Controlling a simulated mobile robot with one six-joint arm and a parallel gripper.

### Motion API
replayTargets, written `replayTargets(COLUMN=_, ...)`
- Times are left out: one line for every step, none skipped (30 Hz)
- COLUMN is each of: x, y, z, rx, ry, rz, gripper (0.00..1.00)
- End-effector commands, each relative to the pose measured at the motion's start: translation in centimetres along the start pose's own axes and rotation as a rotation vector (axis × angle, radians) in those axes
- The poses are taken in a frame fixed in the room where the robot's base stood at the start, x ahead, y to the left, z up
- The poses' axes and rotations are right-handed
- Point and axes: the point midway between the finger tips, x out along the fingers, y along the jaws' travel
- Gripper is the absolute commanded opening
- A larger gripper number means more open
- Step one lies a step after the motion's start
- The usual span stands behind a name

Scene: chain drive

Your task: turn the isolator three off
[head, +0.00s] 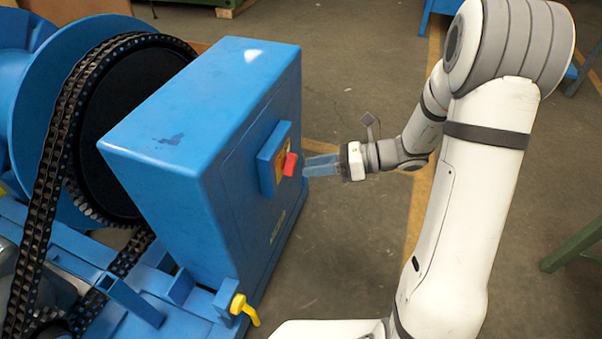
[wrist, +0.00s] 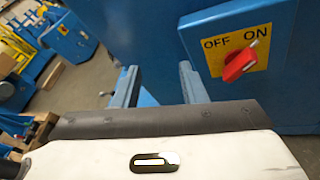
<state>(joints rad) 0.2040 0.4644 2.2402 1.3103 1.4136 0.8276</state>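The isolator is a red rotary handle (head: 290,164) on a yellow plate, set in a blue box on the side of a large blue cabinet (head: 190,110). In the wrist view the red handle (wrist: 240,64) is tilted, its upper right end with a white mark pointing toward ON. The yellow plate (wrist: 215,57) reads OFF at left and ON at right. My gripper (head: 306,165) is just right of the handle in the head view. In the wrist view its two fingers (wrist: 157,80) are apart and empty, lower left of the handle and not touching it.
A black chain (head: 62,130) runs over a large wheel left of the cabinet. A yellow lever (head: 244,308) sticks out at the cabinet's lower front. Open floor (head: 340,230) lies right of the cabinet. A green bench leg (head: 570,245) stands at far right.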

Motion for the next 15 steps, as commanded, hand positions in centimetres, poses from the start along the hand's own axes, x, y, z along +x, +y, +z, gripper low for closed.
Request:
replayTargets(x=0.5, y=-2.9, z=-2.8, rx=0.096, ry=-0.074, rz=-0.023, gripper=0.38)
replayTargets(x=0.5, y=-4.1, z=-3.5, rx=0.147, ry=-0.119, rz=-0.039, gripper=0.38)
replayTargets(x=0.5, y=-5.5, z=-4.3, rx=0.209, ry=-0.172, rz=-0.056, gripper=0.38)
replayTargets(x=0.5, y=-6.5, z=-4.8, rx=0.248, ry=-0.209, rz=-0.067, gripper=0.38)
replayTargets(x=0.4, y=-7.4, z=-5.2, rx=0.284, ry=-0.242, rz=-0.077, gripper=0.38)
replayTargets(x=0.2, y=-8.5, z=-5.8, rx=0.326, ry=-0.281, rz=-0.089, gripper=0.38)
replayTargets(x=0.1, y=-9.1, z=-6.2, rx=0.351, ry=-0.306, rz=-0.096, gripper=0.38)
replayTargets(x=0.0, y=-9.6, z=-6.5, rx=0.373, ry=-0.327, rz=-0.103, gripper=0.38)
replayTargets(x=-0.1, y=-10.2, z=-6.8, rx=0.395, ry=-0.349, rz=-0.110, gripper=0.38)
replayTargets(x=-0.1, y=-10.5, z=-6.9, rx=0.407, ry=-0.362, rz=-0.113, gripper=0.38)
replayTargets(x=-0.1, y=-10.8, z=-7.0, rx=0.416, ry=-0.372, rz=-0.116, gripper=0.38)
replayTargets(x=0.0, y=-11.0, z=-7.0, rx=0.425, ry=-0.381, rz=-0.118, gripper=0.38)
replayTargets(x=0.2, y=-11.1, z=-6.9, rx=0.428, ry=-0.384, rz=-0.118, gripper=0.38)
replayTargets(x=0.5, y=-11.2, z=-6.8, rx=0.430, ry=-0.385, rz=-0.118, gripper=0.38)
replayTargets(x=0.9, y=-11.3, z=-6.7, rx=0.430, ry=-0.386, rz=-0.118, gripper=0.38)
